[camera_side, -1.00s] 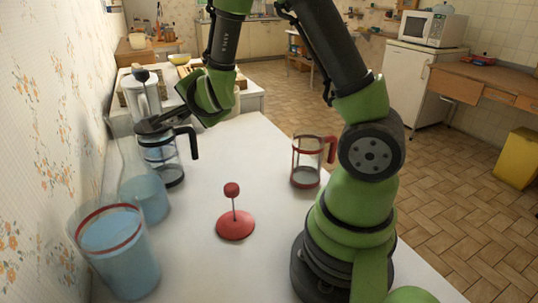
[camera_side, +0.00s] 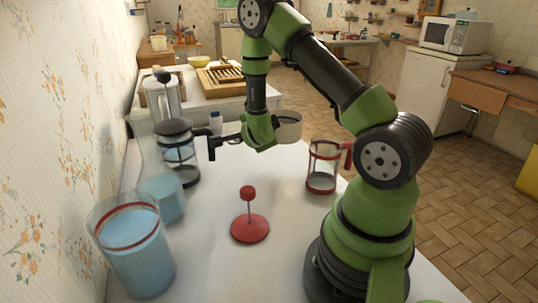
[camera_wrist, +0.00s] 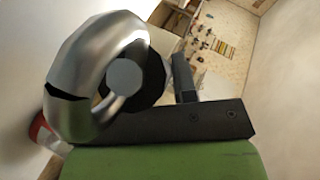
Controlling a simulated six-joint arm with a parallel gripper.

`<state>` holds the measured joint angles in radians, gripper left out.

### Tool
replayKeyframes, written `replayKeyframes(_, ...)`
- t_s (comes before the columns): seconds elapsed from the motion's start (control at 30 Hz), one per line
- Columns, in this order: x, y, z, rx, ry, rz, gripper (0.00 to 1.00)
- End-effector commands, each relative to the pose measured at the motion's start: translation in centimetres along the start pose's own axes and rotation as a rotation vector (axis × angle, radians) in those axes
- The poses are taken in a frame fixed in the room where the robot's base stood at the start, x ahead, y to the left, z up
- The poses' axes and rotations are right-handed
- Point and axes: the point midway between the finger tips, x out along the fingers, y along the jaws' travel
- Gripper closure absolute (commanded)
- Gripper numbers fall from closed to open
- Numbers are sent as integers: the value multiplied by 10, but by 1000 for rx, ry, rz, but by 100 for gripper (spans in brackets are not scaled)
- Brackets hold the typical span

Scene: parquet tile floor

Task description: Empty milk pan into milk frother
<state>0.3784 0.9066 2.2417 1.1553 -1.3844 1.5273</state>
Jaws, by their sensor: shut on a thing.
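The milk pan (camera_side: 289,131), pale outside with a dark grey inside, is held off the table, rim up and roughly level. The pan's contents are not visible.
A black-lidded glass press (camera_side: 178,152) stands at the left, its handle near the pan's handle end. Containers of blue liquid (camera_side: 138,262) line the left wall. A small white bottle (camera_side: 216,123) stands behind. The table's middle around the plunger is clear.

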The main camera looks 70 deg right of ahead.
Motion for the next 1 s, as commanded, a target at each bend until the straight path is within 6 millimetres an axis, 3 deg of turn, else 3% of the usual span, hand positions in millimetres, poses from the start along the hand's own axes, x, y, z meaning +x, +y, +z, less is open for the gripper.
replayKeyframes(0.1, 8, 16, 8, -5, 0, 0, 100)
replayKeyframes(0.6, 27, 57, 27, -3, 0, -3, 100)
replayKeyframes(1.0, 29, 60, 29, -1, 0, -4, 100)
